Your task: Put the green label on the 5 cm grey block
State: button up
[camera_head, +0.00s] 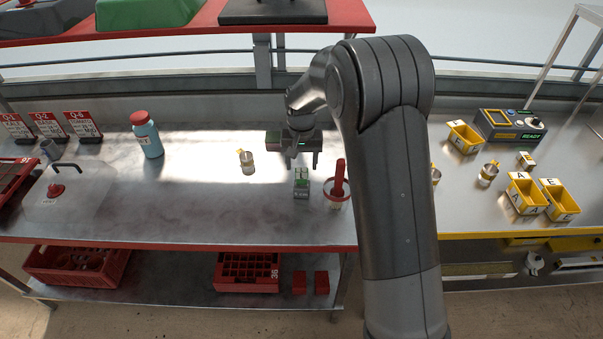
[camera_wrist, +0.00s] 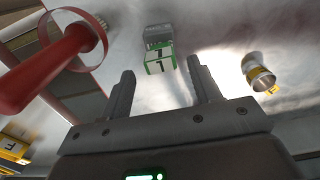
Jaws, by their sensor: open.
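A small grey block (camera_head: 301,193) stands on the metal bench, below my gripper in the head view. It shows at the top middle of the wrist view (camera_wrist: 157,32). A green-edged white label (camera_wrist: 158,62) with a dark mark is right at the block's side nearer my gripper; it also shows in the head view (camera_head: 302,175). I cannot tell whether the label rests on the block or only against it. My gripper (camera_head: 302,163) points down with its fingers apart and nothing between them. In the wrist view the fingertips (camera_wrist: 160,80) are short of the label.
A yellow-banded metal cup (camera_head: 247,163) is to the left. A blue bottle (camera_head: 147,136) stands farther left. Yellow bins (camera_head: 525,197) are on the right bench.

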aim_at(302, 171)
notch_tip(302, 171, up, 6)
jog(key=shift+f, duration=0.15)
jog(key=shift+d+r, duration=0.1)
jog(key=shift+r, duration=0.2)
jog(key=s+d+r+t, duration=0.2)
jog(key=s+d+r, duration=0.3)
jog(key=s+r, duration=0.25)
jog(key=s+d+r+t, duration=0.1)
jog(key=s+d+r, duration=0.4)
jog(key=s+r, duration=0.25)
jog(key=s+d+t, duration=0.1)
jog(key=s+d, duration=0.1)
jog(key=s, duration=0.7)
jog(key=s+d+t, duration=0.1)
jog(key=s+d, duration=0.1)
jog(key=s, duration=0.7)
jog(key=shift+d+r+t, duration=0.15)
jog(key=shift+d+t, duration=0.15)
jog(key=shift+d, duration=0.1)
jog(key=shift+w, duration=0.1)
